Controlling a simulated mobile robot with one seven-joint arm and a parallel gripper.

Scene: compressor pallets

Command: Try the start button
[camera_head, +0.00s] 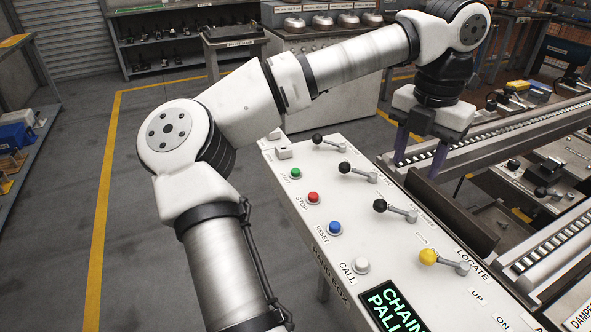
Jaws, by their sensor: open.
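The green start button (295,173) sits at the far left of the sloped white control panel (300,215), with a small label below it. A red stop button (313,197), a blue reset button (334,228) and a white call button (361,265) follow in a row towards the front. My gripper (418,162) is open, with its two purple fingers pointing down and apart. It is right of the panel in the picture, in front of the conveyor, well away from the green button. Nothing shows between the fingers.
Levers with black knobs (344,168) and one yellow knob (428,257) stand along the panel's right side. A lit screen (397,306) is at its front. A roller conveyor (497,126) runs behind my gripper. Open floor (150,200) with a yellow line lies left.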

